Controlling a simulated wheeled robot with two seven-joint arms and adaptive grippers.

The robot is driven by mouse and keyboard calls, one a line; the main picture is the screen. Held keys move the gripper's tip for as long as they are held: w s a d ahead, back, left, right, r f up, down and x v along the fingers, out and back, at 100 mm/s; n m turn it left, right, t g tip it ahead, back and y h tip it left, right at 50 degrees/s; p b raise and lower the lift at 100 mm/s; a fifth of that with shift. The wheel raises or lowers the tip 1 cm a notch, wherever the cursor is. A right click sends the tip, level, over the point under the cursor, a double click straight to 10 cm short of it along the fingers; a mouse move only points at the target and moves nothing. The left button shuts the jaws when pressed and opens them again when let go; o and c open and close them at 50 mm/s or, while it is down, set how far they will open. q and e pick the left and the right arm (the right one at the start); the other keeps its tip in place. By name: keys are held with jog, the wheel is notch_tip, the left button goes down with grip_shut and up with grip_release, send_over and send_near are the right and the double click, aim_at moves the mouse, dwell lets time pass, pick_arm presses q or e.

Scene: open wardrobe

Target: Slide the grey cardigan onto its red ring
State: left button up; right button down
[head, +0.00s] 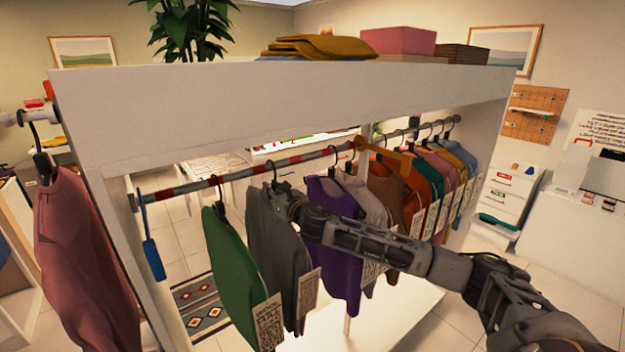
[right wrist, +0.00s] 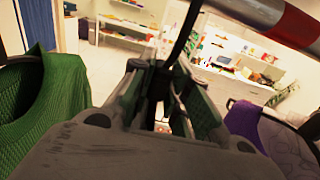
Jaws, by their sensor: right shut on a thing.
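The dark grey cardigan (head: 278,250) hangs from the rail (head: 235,174), between a green garment and a purple one. My right gripper (head: 284,200) is at its shoulders, below the rail, and is shut on its hanger. In the right wrist view the dark hanger stem (right wrist: 184,38) rises from between the fingers (right wrist: 165,100). The rail carries several red bands; one red ring (head: 268,165) is close to the cardigan's hook. I cannot tell whether the hook sits exactly on it. My left gripper is not in view.
The green garment (head: 238,270) hangs close on the left, the purple one (head: 335,255) on the right. Several more garments fill the rail's right part. An orange-brown hanger-like piece (head: 383,152) juts forward. A blue tag (head: 152,250) hangs near the left post. The wardrobe top (head: 270,105) overhangs the rail.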

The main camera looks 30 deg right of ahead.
jog(key=shift+s+a, duration=0.15)
jog(key=shift+a, duration=1.9)
jog(key=c, duration=1.3)
grip_release()
jog(key=shift+a, duration=0.1)
jog(key=shift+f, duration=0.1)
jog(key=shift+s+d, duration=0.15)
jog(key=shift+s, duration=1.85)
jog(key=shift+s+d, duration=0.2)
jog(key=shift+s, duration=1.8)
jog(key=shift+s+d, duration=0.15)
jog(key=shift+s, duration=1.85)
